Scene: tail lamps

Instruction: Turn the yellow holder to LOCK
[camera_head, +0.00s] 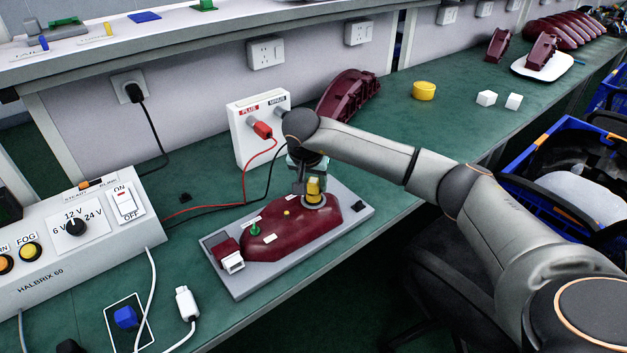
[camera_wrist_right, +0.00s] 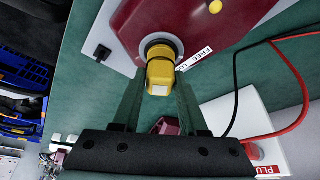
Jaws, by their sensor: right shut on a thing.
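The yellow holder (camera_head: 314,187) sits in a round grey socket at the right end of a dark red tail lamp (camera_head: 290,232). In the wrist view the holder (camera_wrist_right: 161,70) stands between the fingers of my right gripper (camera_wrist_right: 160,88), which is shut on it. A white label reading FREE (camera_wrist_right: 199,59) lies beside the socket. I cannot make out a LOCK label; the gripper may cover it. In the head view my right gripper (camera_head: 308,181) comes down on the holder from above. My left gripper is not in view.
The lamp lies on a grey plate (camera_head: 230,275) on the green bench. A white PLUS/MINUS box (camera_head: 250,140) with red and black leads stands behind. A control box (camera_head: 70,250) and a white plug (camera_head: 187,303) are at left. A yellow cap (camera_head: 424,90) lies at the back.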

